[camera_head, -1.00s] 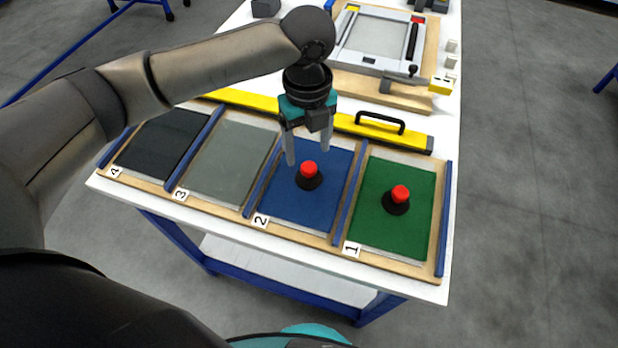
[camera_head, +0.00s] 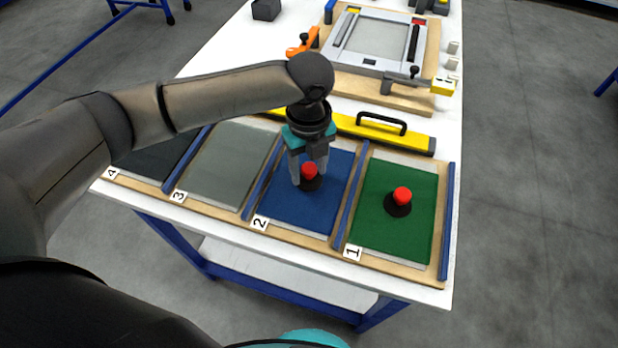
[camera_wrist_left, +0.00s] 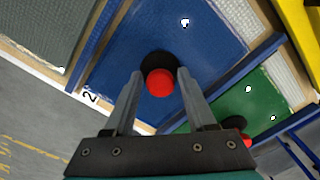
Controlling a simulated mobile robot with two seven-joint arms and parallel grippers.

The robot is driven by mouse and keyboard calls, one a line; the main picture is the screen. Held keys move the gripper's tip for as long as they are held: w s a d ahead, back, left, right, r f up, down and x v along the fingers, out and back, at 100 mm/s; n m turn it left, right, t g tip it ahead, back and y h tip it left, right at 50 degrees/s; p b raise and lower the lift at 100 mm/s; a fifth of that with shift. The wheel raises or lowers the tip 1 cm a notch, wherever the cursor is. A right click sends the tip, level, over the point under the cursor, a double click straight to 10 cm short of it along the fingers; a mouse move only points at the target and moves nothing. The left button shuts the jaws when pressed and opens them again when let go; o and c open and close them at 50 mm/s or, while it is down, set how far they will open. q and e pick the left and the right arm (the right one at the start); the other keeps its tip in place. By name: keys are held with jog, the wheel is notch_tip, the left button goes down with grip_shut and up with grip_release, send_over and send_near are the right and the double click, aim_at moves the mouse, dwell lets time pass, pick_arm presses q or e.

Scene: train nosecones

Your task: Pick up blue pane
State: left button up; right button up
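The blue pane (camera_head: 290,205) lies flat in slot 2 of the wooden rack, between two blue rails. A black suction cup with a red knob (camera_head: 309,170) stands on it. My left gripper (camera_head: 309,181) points down over the pane, its fingers open on either side of the red knob. The left wrist view shows the red knob (camera_wrist_left: 160,82) between the two finger tips, with blue pane (camera_wrist_left: 185,35) beyond. Whether the fingers touch the knob cannot be told. My right gripper is not in view.
A green pane (camera_head: 385,226) with its own red-knobbed cup (camera_head: 398,202) lies in slot 1. A grey pane (camera_head: 228,165) lies in slot 3 and a dark one (camera_head: 158,150) in slot 4. A yellow bar with a black handle (camera_head: 382,124) and a framed fixture (camera_head: 375,38) lie behind.

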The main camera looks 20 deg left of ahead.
pick_arm(q)
grip_shut()
jog(key=shift+w+r, duration=0.1)
dwell(1.0)
